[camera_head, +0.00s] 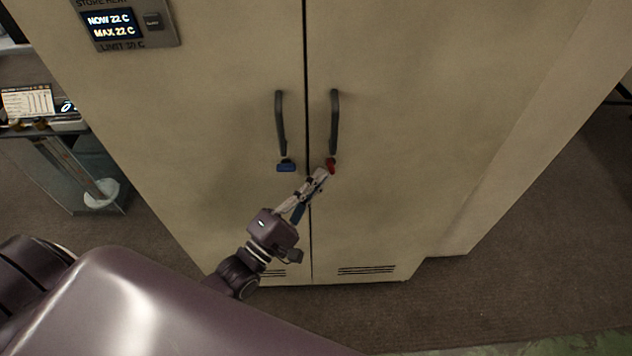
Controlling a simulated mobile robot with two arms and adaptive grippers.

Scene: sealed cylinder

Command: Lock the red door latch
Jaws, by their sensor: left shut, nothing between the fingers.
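The red door latch (331,165) is a small red piece on the right door of a beige cabinet (430,110), just below that door's dark handle (334,122). My left gripper (323,176) is shut with nothing in it. Its fingertips are at the lower left of the red latch, very close to it; I cannot tell whether they touch. The fingers partly cover the latch's lower side. My right gripper is not in view.
A blue latch (286,165) sits on the left door below its handle (281,122). A display panel (122,24) at the upper left reads "NOW 22 C, MAX 22 C". A side table (75,165) stands at the left. Open floor lies right of the cabinet.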

